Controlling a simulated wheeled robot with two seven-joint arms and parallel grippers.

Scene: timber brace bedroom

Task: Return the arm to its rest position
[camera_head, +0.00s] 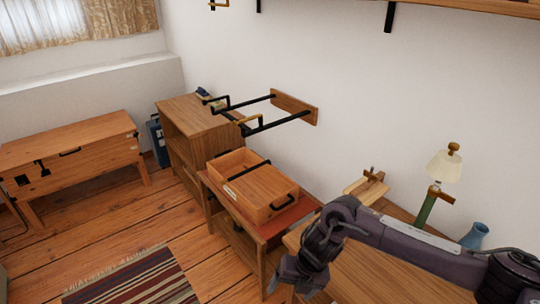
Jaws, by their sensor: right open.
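My right arm comes in from the right edge and bends down over the wooden desk. Its dark purple-grey gripper (297,281) points downward near the bottom of the picture, in front of the desk's left end. It is open, and nothing shows between its fingers. My left gripper is not in view.
A wooden box (262,198) with black handles sits on a small red-topped table (284,222) beyond my gripper. The desk (365,275) lies under my arm, with a green lamp (425,209) and a blue vase (475,236) at the back. A striped rug (135,283) lies on open floor to the left.

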